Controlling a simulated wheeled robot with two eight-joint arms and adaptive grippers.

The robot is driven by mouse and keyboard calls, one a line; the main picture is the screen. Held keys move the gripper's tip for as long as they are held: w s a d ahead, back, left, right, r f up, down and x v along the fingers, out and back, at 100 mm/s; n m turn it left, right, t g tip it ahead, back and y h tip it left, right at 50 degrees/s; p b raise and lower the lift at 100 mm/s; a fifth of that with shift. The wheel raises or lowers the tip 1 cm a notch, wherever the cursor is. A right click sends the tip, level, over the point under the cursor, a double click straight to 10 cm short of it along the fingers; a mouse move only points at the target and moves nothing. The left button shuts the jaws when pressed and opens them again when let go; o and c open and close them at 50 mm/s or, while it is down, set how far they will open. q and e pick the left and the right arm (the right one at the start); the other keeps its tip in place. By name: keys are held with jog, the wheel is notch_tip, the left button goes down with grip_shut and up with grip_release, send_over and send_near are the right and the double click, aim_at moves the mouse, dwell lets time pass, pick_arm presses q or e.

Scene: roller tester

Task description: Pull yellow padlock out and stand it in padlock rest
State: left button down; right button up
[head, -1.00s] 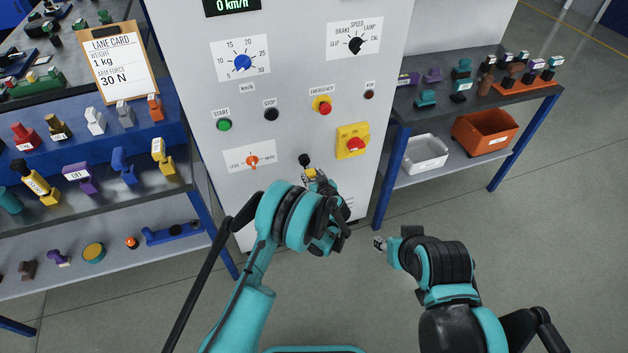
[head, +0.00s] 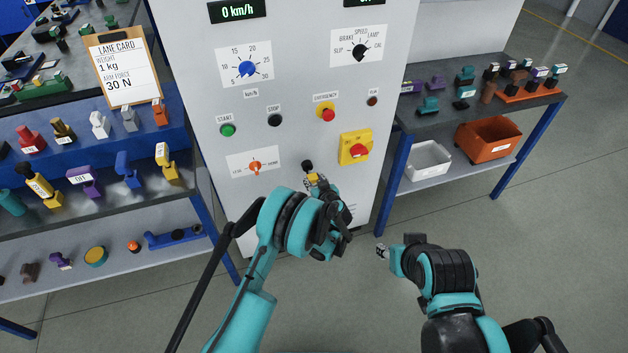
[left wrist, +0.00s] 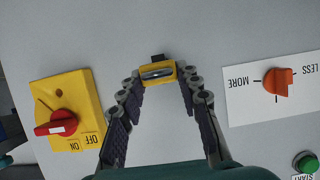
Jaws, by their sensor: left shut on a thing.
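The yellow padlock (head: 313,178) is at the front of the grey tester cabinet, just below a round black part (head: 307,164). My left gripper (head: 316,182) is shut on it. In the left wrist view the padlock (left wrist: 157,73) sits between the fingertips, its grey bar facing the camera and a black piece behind it. I cannot tell whether it is clear of the cabinet. My right gripper (head: 381,251) hangs low over the floor, right of the cabinet, apart from everything; its fingers are too small to read. I cannot make out which thing is the padlock rest.
A yellow switch plate with a red knob (head: 357,149) is right of the padlock. An orange knob (head: 255,168) is to its left. Shelves with many small objects stand at left. A table (head: 440,118) with an orange bin (head: 488,137) stands at right. The floor between is clear.

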aim_at(311, 173)
pick_arm(q)
jog(key=shift+w, duration=0.15)
jog(key=shift+w+a, duration=0.25)
jog(key=shift+w, duration=0.5)
jog(key=shift+w+a, duration=0.25)
jog(key=shift+w, duration=0.45)
jog(key=c, duration=1)
grip_release()
